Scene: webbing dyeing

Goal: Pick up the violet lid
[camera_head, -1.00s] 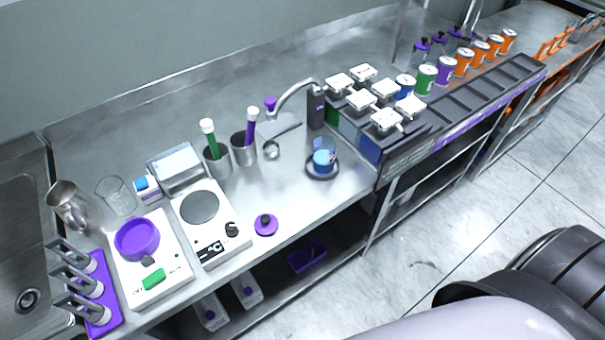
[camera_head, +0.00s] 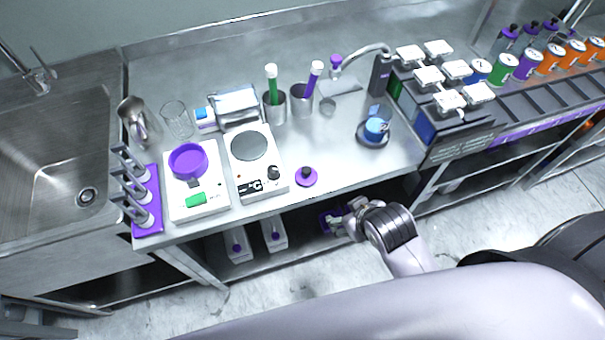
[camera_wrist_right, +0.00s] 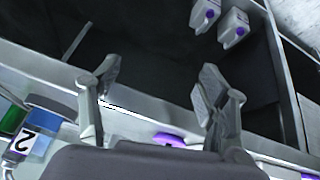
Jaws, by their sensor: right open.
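The violet lid (camera_head: 306,177) is a small round disc with a black knob. It lies flat on the steel counter, right of the white hotplate, near the front edge. In the right wrist view a violet piece (camera_wrist_right: 168,139), probably the lid, shows at the counter edge between the fingers. My right gripper (camera_head: 342,219) is in front of the counter and below its top, to the lower right of the lid and apart from it. In the right wrist view its two fingers (camera_wrist_right: 158,92) are spread with nothing between them. My left gripper is not in view.
The hotplate (camera_head: 248,147) and a white scale (camera_head: 197,197) with a violet bowl (camera_head: 188,161) stand left of the lid. A blue jar (camera_head: 376,129) stands to the right. The counter's front edge (camera_head: 350,185) lies between gripper and lid. A lower shelf holds white bottles (camera_head: 273,232).

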